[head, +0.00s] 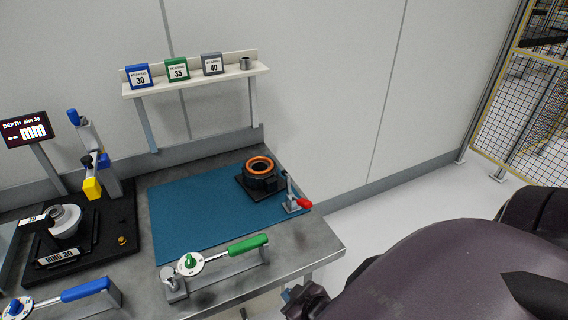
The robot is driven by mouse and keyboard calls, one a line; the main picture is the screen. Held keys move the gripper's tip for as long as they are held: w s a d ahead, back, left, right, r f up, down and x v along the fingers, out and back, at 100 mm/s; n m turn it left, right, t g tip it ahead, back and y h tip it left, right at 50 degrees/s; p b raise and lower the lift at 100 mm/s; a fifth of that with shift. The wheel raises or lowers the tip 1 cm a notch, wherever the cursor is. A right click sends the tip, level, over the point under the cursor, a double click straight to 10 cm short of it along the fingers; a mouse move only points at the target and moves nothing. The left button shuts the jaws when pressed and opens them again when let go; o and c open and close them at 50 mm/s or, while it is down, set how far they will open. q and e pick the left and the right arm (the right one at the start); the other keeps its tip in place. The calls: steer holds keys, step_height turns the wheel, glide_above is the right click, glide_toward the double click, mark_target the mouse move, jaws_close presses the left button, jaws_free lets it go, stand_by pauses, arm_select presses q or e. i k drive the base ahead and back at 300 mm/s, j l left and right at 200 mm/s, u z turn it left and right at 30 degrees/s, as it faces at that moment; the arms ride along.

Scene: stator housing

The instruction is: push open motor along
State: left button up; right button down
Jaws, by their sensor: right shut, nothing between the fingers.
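The open motor (261,182) is a black round housing with an orange ring inside its open top. It stands upright on a dark base plate at the back right of the blue mat (185,215). A small toggle clamp with a red handle tip (304,204) stands just in front and to the right of it. My right gripper (304,299) shows dark and small at the bottom edge, off the table's front right corner. It is shut and empty, well apart from the motor. My left gripper is out of view.
A green-handled tool (247,245) lies on a stand at the mat's front edge, a blue-handled one (85,290) further left. A black fixture (70,245) and a depth display (27,130) stand at left. A wall shelf (195,80) holds bearing boxes. The mat's left part is clear.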

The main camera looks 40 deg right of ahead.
mark_target(259, 176)
steer(key=k+l, duration=0.1)
steer(key=l, duration=0.25)
steer(key=k+l+u, duration=0.15)
steer(key=l, duration=0.6)
steer(key=k+l+u, duration=0.1)
steer(key=l, duration=0.25)
steer(key=l+u, duration=0.15)
steer(key=l, duration=0.75)
steer(key=i+l, duration=0.1)
steer(key=l, duration=0.2)
steer(key=i+l+u, duration=0.15)
steer(key=l, duration=0.2)
